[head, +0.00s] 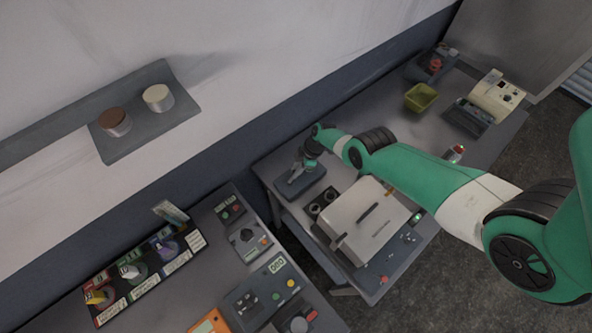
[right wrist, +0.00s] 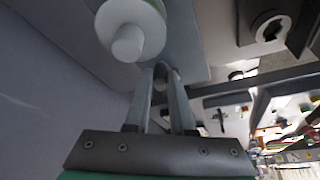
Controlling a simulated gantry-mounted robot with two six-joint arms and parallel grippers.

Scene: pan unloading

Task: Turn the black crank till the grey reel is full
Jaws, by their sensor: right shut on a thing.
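My right gripper (head: 303,165) reaches down from the right to a small grey device (head: 304,187) at the back left corner of the right-hand table. In the right wrist view the gripper's two fingers (right wrist: 170,75) converge on a small part at their tips, apparently the crank's handle, mostly hidden between them. A pale round piece with a green band (right wrist: 132,25) and a stub stands just left of the fingertips. I cannot tell if it belongs to the reel, and how full the reel is cannot be seen. My left gripper is not in view.
A white lidded box (head: 368,222) stands just in front of the device. A yellow-green bin (head: 420,97) is at the far right. The left table holds a labelled tray (head: 145,274) and several control boxes. A wall shelf (head: 140,125) carries two round containers.

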